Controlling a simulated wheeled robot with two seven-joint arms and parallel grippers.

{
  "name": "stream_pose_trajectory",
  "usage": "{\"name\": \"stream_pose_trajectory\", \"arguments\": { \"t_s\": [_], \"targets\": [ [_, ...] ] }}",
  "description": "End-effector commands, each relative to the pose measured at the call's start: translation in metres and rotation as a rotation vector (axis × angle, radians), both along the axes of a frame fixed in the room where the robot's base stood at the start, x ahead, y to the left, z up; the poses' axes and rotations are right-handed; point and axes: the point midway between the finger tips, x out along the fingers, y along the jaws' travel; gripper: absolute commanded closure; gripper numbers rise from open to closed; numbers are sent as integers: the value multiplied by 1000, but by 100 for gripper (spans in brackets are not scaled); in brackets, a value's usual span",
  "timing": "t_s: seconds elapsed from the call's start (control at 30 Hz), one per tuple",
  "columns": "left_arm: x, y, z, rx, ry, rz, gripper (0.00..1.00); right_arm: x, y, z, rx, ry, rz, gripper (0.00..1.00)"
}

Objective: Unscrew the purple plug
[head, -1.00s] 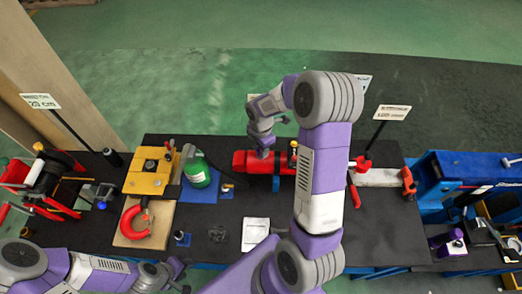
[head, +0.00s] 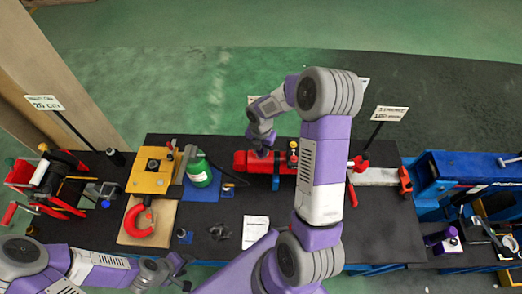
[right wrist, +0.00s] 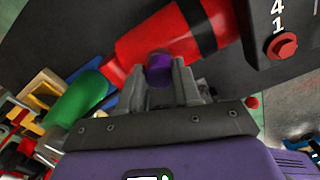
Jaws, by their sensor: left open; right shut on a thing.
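The purple plug (right wrist: 159,64) shows between the fingers of my right gripper (right wrist: 172,78) in the right wrist view, on the near side of a red cylinder (right wrist: 185,35) with a dark band. In the head view the same red cylinder (head: 243,160) lies on the dark table, and my right gripper (head: 263,143) reaches down to it from behind. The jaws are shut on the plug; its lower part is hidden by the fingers. My left gripper (head: 180,271) is open and empty at the lower left, near the table's front edge.
A white sheet (head: 255,228) lies in front. A blue machine (head: 465,172) stands at the right. The table around the sheet is mostly clear.

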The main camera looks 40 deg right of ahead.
Motion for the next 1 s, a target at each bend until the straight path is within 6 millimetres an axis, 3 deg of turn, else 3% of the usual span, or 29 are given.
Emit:
{"name": "stream_pose_trajectory", "arguments": {
  "t_s": [0.17, 0.5, 0.77, 0.8, 0.97, 1.0],
  "targets": [
    [0, 0, 4, 0, 0, 0, 57, 1, -1, 2, -1, -3, 38, 100],
    [0, 0, 36, 0, 0, 0, 57, 1, 0, 4, 0, -2, 428, 100],
    [0, 0, 35, 0, 0, 0, 57, 1, 0, 1, -2, -4, 450, 100],
    [0, 0, 35, 0, 0, 0, 57, 1, 0, 1, -2, -4, 449, 63],
    [0, 0, 35, 0, 0, 0, 57, 1, 0, 1, -2, -3, 448, 38],
    [0, 0, 35, 0, 0, 0, 57, 1, 0, 1, -1, -2, 448, 38]
  ]
}}
